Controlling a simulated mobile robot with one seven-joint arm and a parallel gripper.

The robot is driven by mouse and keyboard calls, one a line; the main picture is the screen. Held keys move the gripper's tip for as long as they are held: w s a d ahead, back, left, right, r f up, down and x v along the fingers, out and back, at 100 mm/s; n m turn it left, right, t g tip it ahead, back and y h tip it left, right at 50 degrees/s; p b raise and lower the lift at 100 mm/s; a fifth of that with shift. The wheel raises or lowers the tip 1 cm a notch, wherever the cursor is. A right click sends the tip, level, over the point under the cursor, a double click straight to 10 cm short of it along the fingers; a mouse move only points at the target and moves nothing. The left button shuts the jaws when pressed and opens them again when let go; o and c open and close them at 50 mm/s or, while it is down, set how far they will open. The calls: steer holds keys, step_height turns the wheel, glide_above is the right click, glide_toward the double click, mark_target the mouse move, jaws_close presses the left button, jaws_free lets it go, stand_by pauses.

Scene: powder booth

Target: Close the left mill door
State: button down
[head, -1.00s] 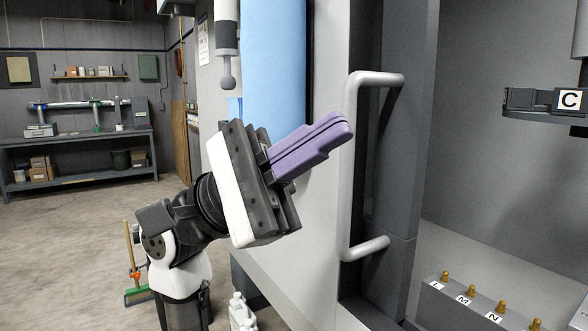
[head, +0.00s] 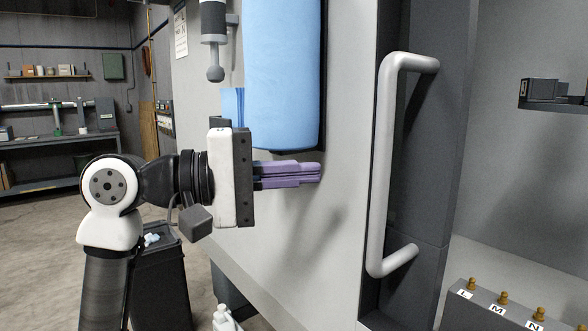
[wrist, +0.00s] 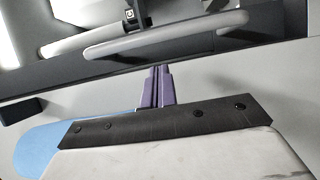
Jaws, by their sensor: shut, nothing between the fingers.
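The left mill door is the dark grey panel (head: 425,150) with a long pale vertical handle (head: 384,165), right of centre in the head view. The mill's inside shows open to its right. The handle also lies across the upper part of the wrist view (wrist: 165,38). My gripper (head: 320,173) has purple fingers pressed together with nothing between them. It points right, in front of the light grey mill wall, left of the handle and apart from it. In the wrist view the fingertips (wrist: 160,70) point toward the handle, with a gap between.
Inside the mill are a block with labelled brass pegs (head: 500,310) and a dark holder (head: 550,92). A black bin (head: 160,275) and a white bottle (head: 226,318) stand below. A workbench (head: 60,140) is far left.

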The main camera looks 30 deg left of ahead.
steer(key=p+x, duration=0.1)
steer(key=x, duration=0.6)
steer(key=shift+w, duration=0.1)
steer(key=shift+d+f, duration=0.1)
